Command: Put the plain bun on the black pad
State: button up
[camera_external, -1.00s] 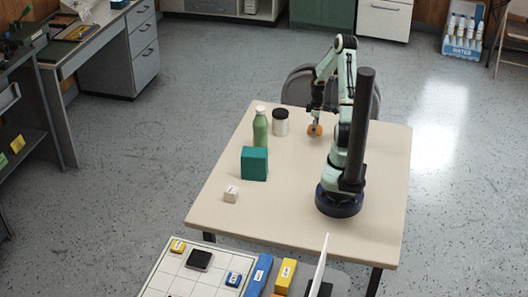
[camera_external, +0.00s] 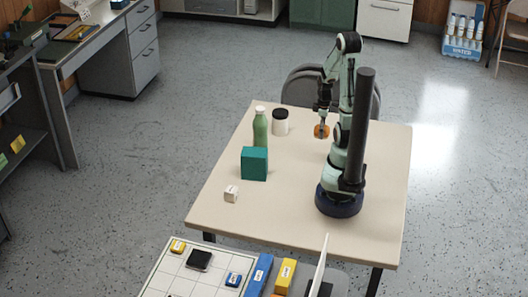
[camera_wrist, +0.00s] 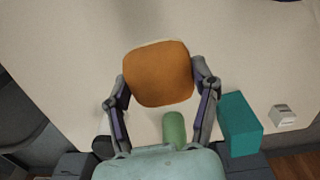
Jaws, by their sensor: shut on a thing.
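The plain bun (camera_external: 321,131) is orange-brown and shows at the far part of the beige table. It also fills the middle of the wrist view (camera_wrist: 158,75), with a paler edge along its top. My gripper (camera_wrist: 160,84) is shut on it, one finger on each side; in the outside view the gripper (camera_external: 322,122) points down onto it. I cannot tell for sure how far the bun is above the table. A small black square pad (camera_external: 198,259) lies on a white gridded board at the lower left, apart from the table top.
A green bottle (camera_external: 260,128), a white jar with a dark lid (camera_external: 280,124), a teal box (camera_external: 254,164) and a small white cube (camera_external: 231,194) stand on the table's left half. The gridded board (camera_external: 170,278) also holds yellow and blue blocks. The table's middle is clear.

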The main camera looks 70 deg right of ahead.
jog(key=w+a+r+n, duration=0.1)
jog(key=w+a+n, duration=0.8)
jog(key=w+a, duration=1)
jog(key=s+a+r+n, duration=0.1)
jog(key=a+n, duration=0.3)
jog(key=a, duration=1)
jog(key=s+a+n, duration=0.2)
jog(key=a+n, duration=0.2)
jog(key=a, duration=1.1)
send_over(199, 257)
jog(key=f, duration=0.8)
jog(key=shift+s+d+f, duration=0.3)
jog(key=shift+s+f, duration=0.05)
jog(key=shift+w+a+f, duration=0.25)
jog(key=shift+f, duration=0.15)
jog(key=shift+a+f, duration=0.1)
jog(key=shift+f, duration=1.5)
